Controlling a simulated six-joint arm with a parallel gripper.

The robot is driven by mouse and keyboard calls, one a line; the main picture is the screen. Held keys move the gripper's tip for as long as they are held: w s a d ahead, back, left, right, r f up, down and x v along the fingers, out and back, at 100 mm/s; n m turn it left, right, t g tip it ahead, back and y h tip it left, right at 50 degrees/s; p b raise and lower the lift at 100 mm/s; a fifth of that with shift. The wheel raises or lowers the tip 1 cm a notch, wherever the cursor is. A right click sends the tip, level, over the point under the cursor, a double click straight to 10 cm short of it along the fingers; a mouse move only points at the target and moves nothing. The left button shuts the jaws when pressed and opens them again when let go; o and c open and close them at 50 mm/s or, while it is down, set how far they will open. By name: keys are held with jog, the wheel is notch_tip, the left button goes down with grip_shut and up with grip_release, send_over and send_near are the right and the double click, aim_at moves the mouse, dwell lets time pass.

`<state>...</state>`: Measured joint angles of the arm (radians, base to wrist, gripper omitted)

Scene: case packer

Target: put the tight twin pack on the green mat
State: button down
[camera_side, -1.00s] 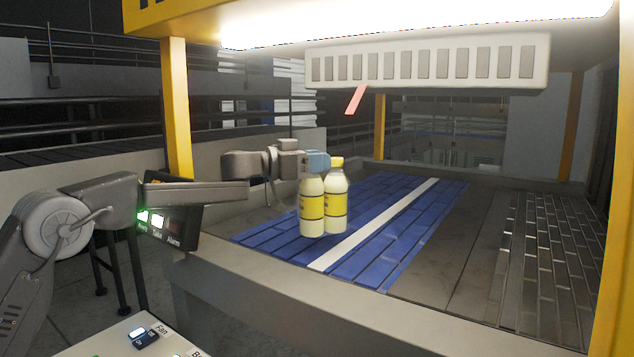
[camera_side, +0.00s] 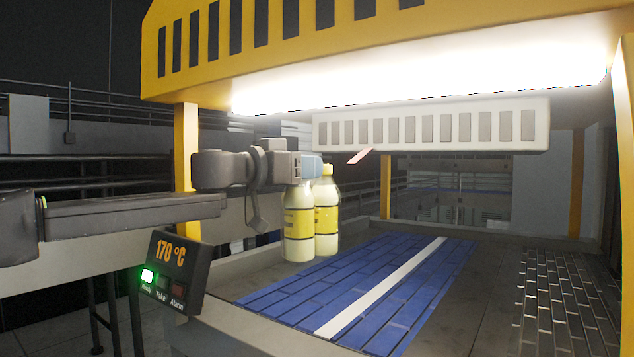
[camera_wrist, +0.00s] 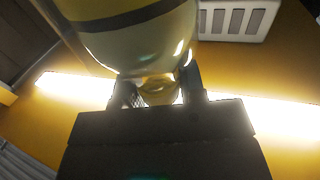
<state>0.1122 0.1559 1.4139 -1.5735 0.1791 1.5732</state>
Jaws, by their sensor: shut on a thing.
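The twin pack (camera_side: 299,222) is two pale yellow bottles with yellow labels, side by side and upright; I cannot see what joins them. My gripper (camera_side: 311,166) is shut at the top of the nearer bottle, hiding its cap; the other bottle's cap shows beside it. The pack appears at the back left of the blue slatted mat (camera_side: 330,282), apparently held above the surface. In the wrist view, the jaws (camera_wrist: 158,92) close around a bottle neck, with the bottle's body (camera_wrist: 130,35) above. No green mat shows.
A white stripe (camera_side: 382,287) runs along the blue mat, which is otherwise clear. A grey slatted surface (camera_side: 565,300) lies at the right. A white vented unit (camera_side: 430,128) hangs overhead, with a pink strip (camera_side: 360,156) below. A yellow post (camera_side: 186,170) and display box (camera_side: 172,272) stand left.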

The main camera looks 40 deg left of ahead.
aim_at(290, 193)
jog(key=shift+n+y, duration=0.5)
jog(key=shift+y, duration=0.2)
jog(key=s, duration=0.2)
jog(key=s+r, duration=0.1)
jog(key=s, duration=0.1)
jog(key=s+d+f+n+y, duration=0.2)
jog(key=s+f+y, duration=0.2)
jog(key=s, duration=0.3)
jog(key=s+d+f+m+h, duration=0.15)
jog(key=s+d+f, duration=0.25)
jog(key=d+f, duration=0.45)
jog(key=s+d+f+h, duration=0.2)
jog(key=s+d+f, duration=0.3)
jog(key=d+f, duration=0.3)
jog(key=s+d+f+m+h, duration=0.1)
jog(key=s+d+f, duration=0.3)
jog(key=d+f, duration=0.4)
notch_tip(290, 193, down, 6)
jog(key=d, duration=0.1)
jog(key=shift+f, duration=0.15)
jog(key=shift+s+d+f, duration=0.1)
jog(key=shift+f, duration=0.5)
jog(key=c, duration=0.7)
grip_release()
jog(key=shift+o, duration=0.4)
jog(key=shift+f, duration=0.1)
